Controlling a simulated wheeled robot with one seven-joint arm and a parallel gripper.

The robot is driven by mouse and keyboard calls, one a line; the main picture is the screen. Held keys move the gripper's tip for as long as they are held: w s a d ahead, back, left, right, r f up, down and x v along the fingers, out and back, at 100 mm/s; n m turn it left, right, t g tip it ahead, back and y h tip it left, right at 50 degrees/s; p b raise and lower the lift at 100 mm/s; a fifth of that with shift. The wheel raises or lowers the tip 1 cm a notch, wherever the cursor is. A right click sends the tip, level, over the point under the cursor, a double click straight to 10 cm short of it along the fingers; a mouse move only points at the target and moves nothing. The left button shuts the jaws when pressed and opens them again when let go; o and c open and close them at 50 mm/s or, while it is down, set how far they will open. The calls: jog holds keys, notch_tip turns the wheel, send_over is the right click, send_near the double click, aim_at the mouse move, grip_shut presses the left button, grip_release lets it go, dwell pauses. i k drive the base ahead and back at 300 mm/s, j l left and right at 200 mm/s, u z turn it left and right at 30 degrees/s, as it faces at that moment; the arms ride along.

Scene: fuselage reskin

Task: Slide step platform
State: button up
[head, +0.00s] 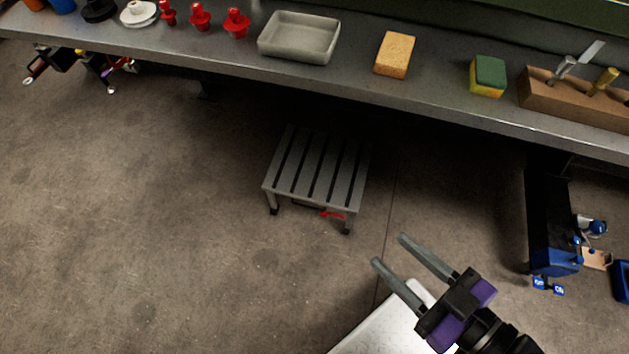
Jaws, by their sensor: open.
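The step platform (313,177) is a low grey slatted stool on the floor, partly under the front edge of the workbench. Its far end lies in the bench's shadow. It stands upright on short legs with dark feet, and a small red part (332,214) shows under its near edge. My gripper (390,250) is at the lower right of the head view, with two grey fingers spread apart and nothing between them. It is to the right of and nearer than the platform, apart from it, and points to the upper left.
The workbench (400,97) spans the top, carrying a grey tray (299,37), a tan sponge (395,55), a green-yellow sponge (488,76) and a tool block (570,99). Floor left of the platform is clear.

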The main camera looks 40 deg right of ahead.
aim_at(325, 169)
jog(key=k+l, duration=0.15)
jog(key=l, duration=0.2)
jog(key=k+l+u, duration=0.15)
jog(key=k+l, duration=0.25)
jog(key=l, duration=0.25)
